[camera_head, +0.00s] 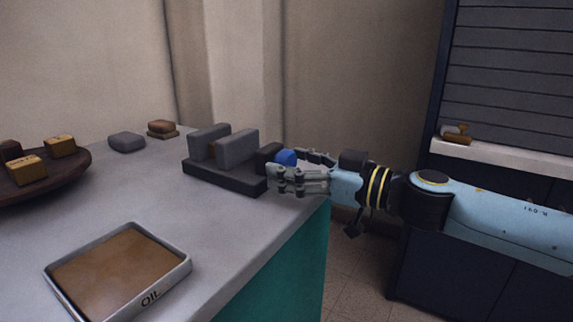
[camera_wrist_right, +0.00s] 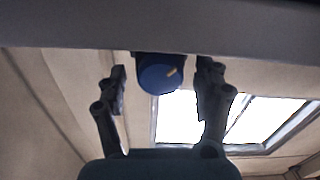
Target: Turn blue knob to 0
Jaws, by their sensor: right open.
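The blue knob (camera_head: 286,157) sits on the right end of a dark grey device (camera_head: 222,177) on the counter. In the right wrist view the knob (camera_wrist_right: 158,76) shows a pale pointer mark towards its right side; no number scale can be read. My right gripper (camera_head: 283,172) reaches in from the right, its fingers beside the knob. In the right wrist view my right gripper (camera_wrist_right: 162,80) is open, with one finger on each side of the knob and gaps between. The fingers partly hide the knob in the head view. My left gripper is not in view.
A metal tray marked OIL (camera_head: 187,267) lies at the counter's front. A round dark board (camera_head: 78,160) with several yellowish blocks is at the left. A grey block (camera_head: 127,142) and brown block (camera_head: 162,127) lie at the back. The counter edge runs below my right gripper.

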